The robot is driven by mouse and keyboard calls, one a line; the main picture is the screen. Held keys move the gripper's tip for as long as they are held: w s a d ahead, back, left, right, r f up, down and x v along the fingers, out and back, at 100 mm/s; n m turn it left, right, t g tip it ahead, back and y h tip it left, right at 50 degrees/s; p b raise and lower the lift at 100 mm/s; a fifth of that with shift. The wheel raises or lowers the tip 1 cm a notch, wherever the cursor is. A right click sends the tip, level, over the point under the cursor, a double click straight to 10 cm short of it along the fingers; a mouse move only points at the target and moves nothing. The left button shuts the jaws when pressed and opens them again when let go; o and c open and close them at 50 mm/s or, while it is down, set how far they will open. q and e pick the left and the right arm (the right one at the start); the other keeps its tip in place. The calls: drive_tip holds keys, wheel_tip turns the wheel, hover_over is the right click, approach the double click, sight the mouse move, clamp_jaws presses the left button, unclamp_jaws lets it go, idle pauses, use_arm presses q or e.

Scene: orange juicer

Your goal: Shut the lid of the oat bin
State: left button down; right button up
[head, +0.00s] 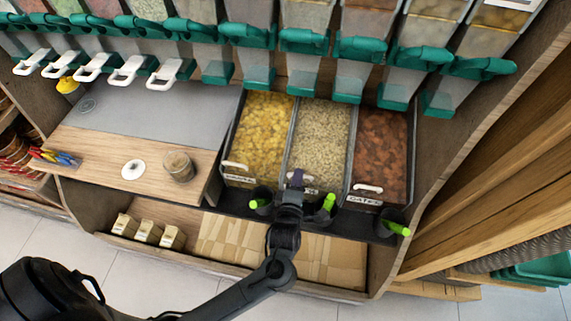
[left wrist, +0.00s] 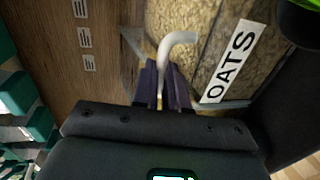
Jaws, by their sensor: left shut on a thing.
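The oat bin (head: 320,135) is the middle one of three clear-topped bins in the head view, full of pale flakes. Its "OATS" label (left wrist: 233,62) shows in the left wrist view. The lid's white handle (left wrist: 178,40) stands between the purple fingers of my left gripper (left wrist: 162,78), which is shut on it. In the head view my left gripper (head: 297,178) is at the bin's front edge and hides most of the handle. The lid is see-through, so I cannot tell whether it lies fully flat. My right gripper is not in view.
A bin of yellow pieces (head: 262,120) stands left and a bin of brown pieces (head: 383,145) right. Scoops with green handles (head: 328,203) sit in black holders along the front. Dispensers with green spouts (head: 305,41) hang above. A wooden counter (head: 100,150) lies left.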

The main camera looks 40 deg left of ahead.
use_arm(q)
drive_tip(key=c, duration=1.5)
unclamp_jaws()
drive_tip(key=shift+s+d+f, duration=0.1)
drive_tip(key=shift+o, duration=0.2)
drive_tip(key=shift+s, duration=0.15)
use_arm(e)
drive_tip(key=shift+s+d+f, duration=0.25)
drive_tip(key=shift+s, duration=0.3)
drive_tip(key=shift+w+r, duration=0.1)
use_arm(q)
drive_tip(key=p+v, duration=0.2)
drive_tip(key=v, duration=0.9)
drive_tip(key=shift+p, duration=0.4)
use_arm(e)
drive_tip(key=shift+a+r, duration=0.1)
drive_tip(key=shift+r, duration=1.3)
use_arm(q)
drive_tip(key=shift+d, duration=0.1)
